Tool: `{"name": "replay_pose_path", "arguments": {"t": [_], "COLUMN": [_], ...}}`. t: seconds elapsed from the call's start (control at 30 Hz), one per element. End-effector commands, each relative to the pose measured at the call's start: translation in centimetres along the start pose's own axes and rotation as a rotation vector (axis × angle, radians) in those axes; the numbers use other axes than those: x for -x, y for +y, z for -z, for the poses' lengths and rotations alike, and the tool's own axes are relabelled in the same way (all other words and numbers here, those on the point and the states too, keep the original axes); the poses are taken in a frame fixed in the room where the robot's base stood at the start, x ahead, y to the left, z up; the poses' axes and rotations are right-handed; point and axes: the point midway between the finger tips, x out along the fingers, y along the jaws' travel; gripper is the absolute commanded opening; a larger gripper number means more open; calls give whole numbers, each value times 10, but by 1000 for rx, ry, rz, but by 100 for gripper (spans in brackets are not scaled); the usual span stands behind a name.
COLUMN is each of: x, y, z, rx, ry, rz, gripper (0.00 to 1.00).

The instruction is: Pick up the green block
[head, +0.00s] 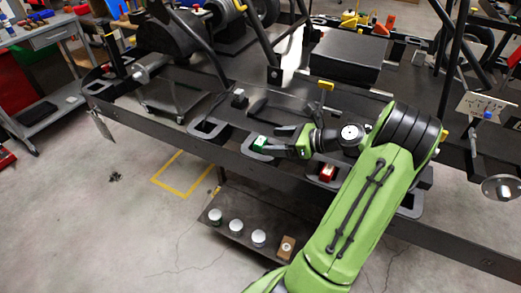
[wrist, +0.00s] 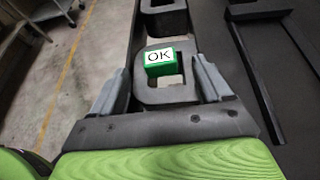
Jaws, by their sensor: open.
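The green block (wrist: 159,63) has a white top face marked "OK" and sits at a black loop-shaped holder (wrist: 180,92) on the kart's side rail. In the head view the green block (head: 260,143) shows just left of my fingertips. My gripper (wrist: 163,85) is open, with one finger on each side of the holder in the wrist view and the block between and slightly beyond them. In the head view my gripper (head: 277,140) reaches left over the rail. I cannot tell whether the fingers touch the block or holder.
A red block (head: 327,172) sits in another holder right of my gripper. An empty-looking holder (head: 207,128) is to the left. A low shelf (head: 270,236) below carries several white-topped round items.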

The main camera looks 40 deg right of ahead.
Motion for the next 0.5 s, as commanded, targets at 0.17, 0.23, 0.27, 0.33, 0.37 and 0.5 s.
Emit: {"name": "replay_pose_path", "arguments": {"t": [0.17, 0.23, 0.27, 0.33, 0.37, 0.5], "x": [-31, -43, -48, -54, -55, -54], "y": [2, 2, 1, 1, 1, 1], "z": [6, 6, 5, 4, 3, 2], "rx": [5, 4, 4, 2, 2, 1], "ry": [1, 1, 2, 1, 1, 1], "rz": [-5, -4, -3, -1, -1, 0], "gripper": [78, 78, 78, 78, 78, 78]}}
